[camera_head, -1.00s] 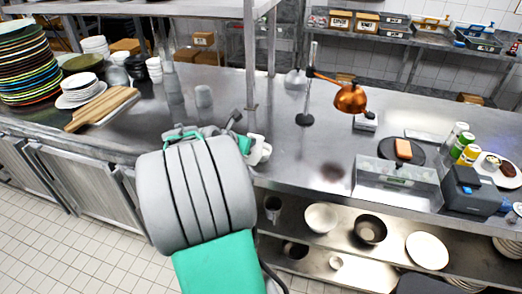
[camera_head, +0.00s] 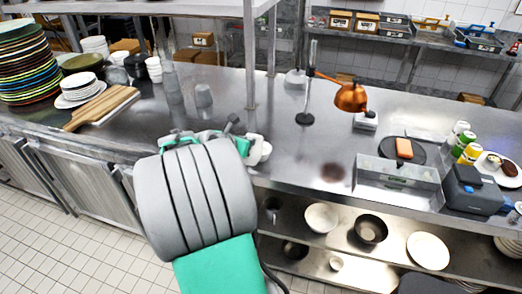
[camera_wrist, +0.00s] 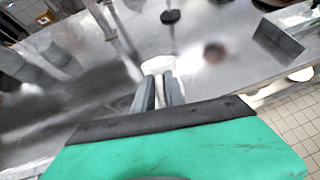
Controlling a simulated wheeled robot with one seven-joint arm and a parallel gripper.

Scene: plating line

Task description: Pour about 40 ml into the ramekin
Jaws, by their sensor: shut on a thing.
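My gripper (camera_wrist: 158,92) is shut on a pale thing (camera_wrist: 158,66) that shows past the two grey fingertips in the wrist view. Its shape is mostly hidden, so I cannot tell what vessel it is or whether it holds liquid. It is over or near the steel counter. In the head view my own arm hides the fingers and most of what they hold. I cannot pick out the ramekin for certain.
A wooden board (camera_head: 103,108) and stacked plates (camera_head: 28,65) are at left. A copper lamp (camera_head: 350,97) hangs over the counter (camera_head: 290,150). A steel post (camera_head: 249,55) rises behind my arm.

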